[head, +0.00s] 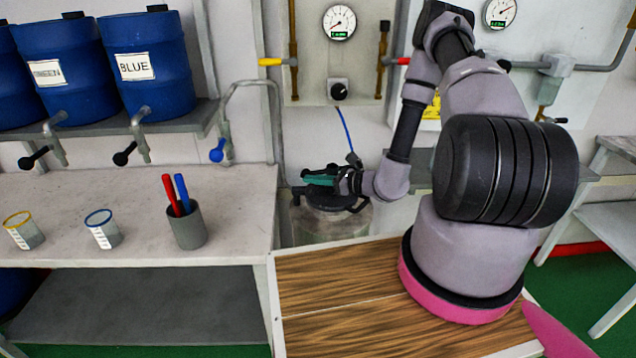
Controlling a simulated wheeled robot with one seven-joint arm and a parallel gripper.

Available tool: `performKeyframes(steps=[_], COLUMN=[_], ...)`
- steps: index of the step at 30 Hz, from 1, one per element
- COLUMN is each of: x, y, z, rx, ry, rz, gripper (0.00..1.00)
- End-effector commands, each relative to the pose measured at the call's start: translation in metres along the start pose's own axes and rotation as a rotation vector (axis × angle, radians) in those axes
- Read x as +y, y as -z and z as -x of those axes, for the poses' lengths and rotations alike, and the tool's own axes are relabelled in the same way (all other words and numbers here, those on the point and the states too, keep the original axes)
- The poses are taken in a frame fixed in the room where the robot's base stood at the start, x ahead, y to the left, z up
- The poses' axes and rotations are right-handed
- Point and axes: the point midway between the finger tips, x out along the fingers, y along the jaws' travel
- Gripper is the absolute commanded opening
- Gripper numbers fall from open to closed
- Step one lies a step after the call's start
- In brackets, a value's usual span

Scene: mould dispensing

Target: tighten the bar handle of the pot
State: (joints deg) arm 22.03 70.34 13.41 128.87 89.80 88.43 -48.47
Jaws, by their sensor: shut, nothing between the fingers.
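The pot (335,221) is a pale cylinder with a dark lid, standing behind the wooden top in the middle of the head view. A dark bar with a green part (321,181) lies across the top of its lid; I take it for the bar handle. My gripper (340,184) is at the lid, at the right end of the green part. The fingers are small and dark against the lid, with nothing seen between them. I cannot tell whether they touch the bar. My wrist hides the right side of the lid.
A blue hose (346,131) runs down to the lid from a black knob (339,91) on the wall panel. A round gauge (339,22) is above it. The left bench (130,190) holds two cups and a grey holder (187,228) with pens. Blue barrels stand on a shelf.

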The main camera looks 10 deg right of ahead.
Motion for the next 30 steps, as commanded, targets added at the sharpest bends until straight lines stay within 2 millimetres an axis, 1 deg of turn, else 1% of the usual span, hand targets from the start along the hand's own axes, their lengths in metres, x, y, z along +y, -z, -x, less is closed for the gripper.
performKeyframes(steps=[3, 12, 30], x=[-0.003, -0.01, -0.012], y=[-0.002, -0.004, -0.004], z=[-0.008, -0.019, -0.022], rx=[-0.001, -0.001, 0.0], ry=[-0.001, 0.0, 0.001], rz=[0.003, 0.003, 0.001], gripper=[0.0, 0.0, 0.0])
